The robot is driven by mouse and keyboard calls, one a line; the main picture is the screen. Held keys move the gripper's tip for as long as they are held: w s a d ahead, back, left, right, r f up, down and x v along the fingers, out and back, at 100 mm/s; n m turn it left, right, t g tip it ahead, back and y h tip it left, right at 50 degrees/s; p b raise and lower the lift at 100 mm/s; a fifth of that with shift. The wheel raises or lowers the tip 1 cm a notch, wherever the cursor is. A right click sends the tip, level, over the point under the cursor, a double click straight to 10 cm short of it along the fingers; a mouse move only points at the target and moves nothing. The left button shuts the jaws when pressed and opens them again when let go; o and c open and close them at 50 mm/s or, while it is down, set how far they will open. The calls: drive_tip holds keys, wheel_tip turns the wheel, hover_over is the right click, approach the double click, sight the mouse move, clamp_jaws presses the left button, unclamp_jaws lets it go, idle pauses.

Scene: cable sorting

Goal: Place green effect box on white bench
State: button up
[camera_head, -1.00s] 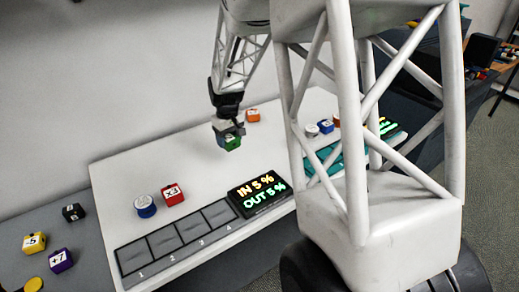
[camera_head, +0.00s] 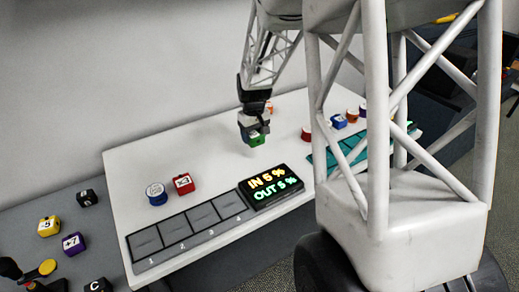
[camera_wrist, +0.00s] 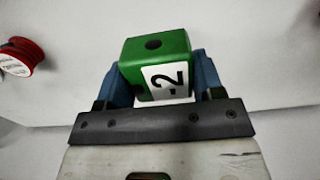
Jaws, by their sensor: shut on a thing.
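The green effect box (camera_head: 257,139) is held between the fingers of my gripper (camera_head: 250,124), above the white bench (camera_head: 135,205). In the wrist view the green box (camera_wrist: 157,50) shows a white label reading "-2" and a dark round hole on another face. The blue fingers of my gripper (camera_wrist: 160,88) press on both its sides. Whether the box touches the bench cannot be told for sure; it appears close above the surface.
A numbered slot tray (camera_head: 190,230) and a lit display (camera_head: 270,186) lie along the front.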

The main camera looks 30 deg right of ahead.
sight(254, 133)
drive_tip(key=shift+f, duration=2.2)
drive_tip(key=shift+f, duration=0.1)
drive_tip(key=shift+f, duration=1.8)
drive_tip(key=shift+f, duration=0.1)
drive_tip(key=o, duration=1)
wheel_tip(254, 133, up, 12)
drive_tip(key=shift+r, duration=0.1)
